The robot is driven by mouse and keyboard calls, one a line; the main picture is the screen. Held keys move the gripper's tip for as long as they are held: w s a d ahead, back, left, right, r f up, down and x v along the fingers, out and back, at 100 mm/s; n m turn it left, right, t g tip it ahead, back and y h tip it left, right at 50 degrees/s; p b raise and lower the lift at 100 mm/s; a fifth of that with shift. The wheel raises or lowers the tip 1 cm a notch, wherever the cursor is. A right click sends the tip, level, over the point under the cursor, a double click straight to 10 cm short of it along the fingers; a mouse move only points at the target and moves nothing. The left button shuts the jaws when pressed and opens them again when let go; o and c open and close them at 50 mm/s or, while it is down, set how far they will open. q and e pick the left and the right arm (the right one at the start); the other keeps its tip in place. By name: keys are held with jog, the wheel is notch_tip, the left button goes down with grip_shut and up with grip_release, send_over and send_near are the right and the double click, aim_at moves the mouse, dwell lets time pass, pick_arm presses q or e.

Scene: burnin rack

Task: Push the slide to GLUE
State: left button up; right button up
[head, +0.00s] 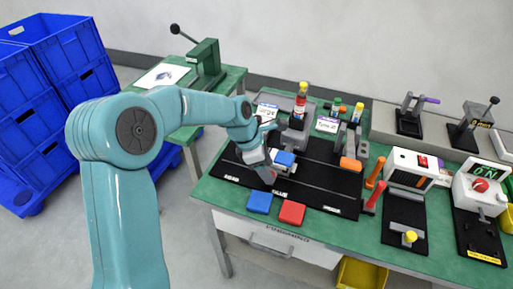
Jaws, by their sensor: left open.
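A black slide station (322,185) lies on the green bench, with small white labels along its front edge that are too small to read, so I cannot tell which is GLUE. A small carriage with a blue block (285,158) sits on its left half; I take this as the slide. My left gripper (268,172) is open at the left side of the carriage, low over the black plate. I cannot tell whether it touches the carriage. My left forearm and wrist hide part of the plate's left end. My right gripper is not in view.
A blue block (259,202) and a red block (291,212) lie at the bench's front edge. Bottles, including a red one (300,102), stand behind the plate. Blue crates (62,55) are at far left.

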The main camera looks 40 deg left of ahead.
pick_arm(q)
jog(key=p+v, duration=0.1)
jog(key=v, duration=1.3)
jog(key=shift+r, duration=0.4)
jog(key=shift+c, duration=0.3)
